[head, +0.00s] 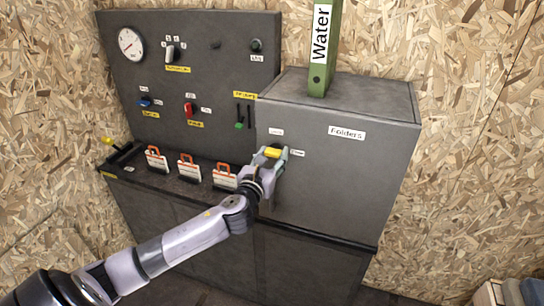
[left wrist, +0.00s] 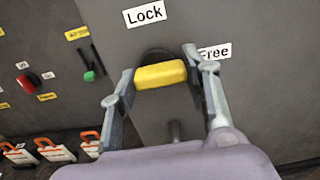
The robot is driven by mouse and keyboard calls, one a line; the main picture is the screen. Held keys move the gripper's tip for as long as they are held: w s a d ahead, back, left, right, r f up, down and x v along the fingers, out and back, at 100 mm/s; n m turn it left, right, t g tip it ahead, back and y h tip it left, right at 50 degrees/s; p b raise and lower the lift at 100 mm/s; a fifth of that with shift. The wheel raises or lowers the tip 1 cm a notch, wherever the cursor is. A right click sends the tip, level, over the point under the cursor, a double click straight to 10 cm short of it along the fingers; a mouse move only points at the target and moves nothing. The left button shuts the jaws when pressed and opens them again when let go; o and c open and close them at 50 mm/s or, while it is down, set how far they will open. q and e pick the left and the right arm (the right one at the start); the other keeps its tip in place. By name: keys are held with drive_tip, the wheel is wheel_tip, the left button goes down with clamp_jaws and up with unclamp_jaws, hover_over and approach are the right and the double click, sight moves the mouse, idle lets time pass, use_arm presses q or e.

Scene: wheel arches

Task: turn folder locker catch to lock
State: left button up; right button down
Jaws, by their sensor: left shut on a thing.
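The folder locker (head: 345,175) is a grey box labelled Folders. Its yellow catch (head: 271,152) sits on the front face near the left edge. In the left wrist view the catch (left wrist: 160,75) lies nearly level, its right end toward the Free label (left wrist: 215,52). The Lock label (left wrist: 144,15) is above it. My left gripper (head: 270,157) is shut on the catch, with one finger at each end in the left wrist view (left wrist: 160,68). The fingers hide part of the catch in the head view. My right gripper is not in view.
A green Water binder (head: 322,55) stands on top of the locker. To the left is a control panel (head: 205,55) with a gauge, knobs and switches. Several orange-and-white padlock-like items (head: 189,167) stand on the ledge below it.

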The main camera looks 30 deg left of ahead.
use_arm(q)
drive_tip(key=shift+c, duration=1.4)
drive_tip(key=n, duration=0.3)
drive_tip(key=shift+n, duration=0.4)
drive_tip(key=n, duration=0.4)
drive_tip(key=shift+n+p, duration=0.3)
drive_tip(key=shift+n, duration=0.1)
drive_tip(key=n, duration=0.4)
drive_tip(key=shift+r, duration=0.1)
drive_tip(key=n, duration=0.5)
drive_tip(key=shift+a+p, duration=0.1)
drive_tip(key=shift+p, duration=0.25)
drive_tip(key=shift+n, duration=0.3)
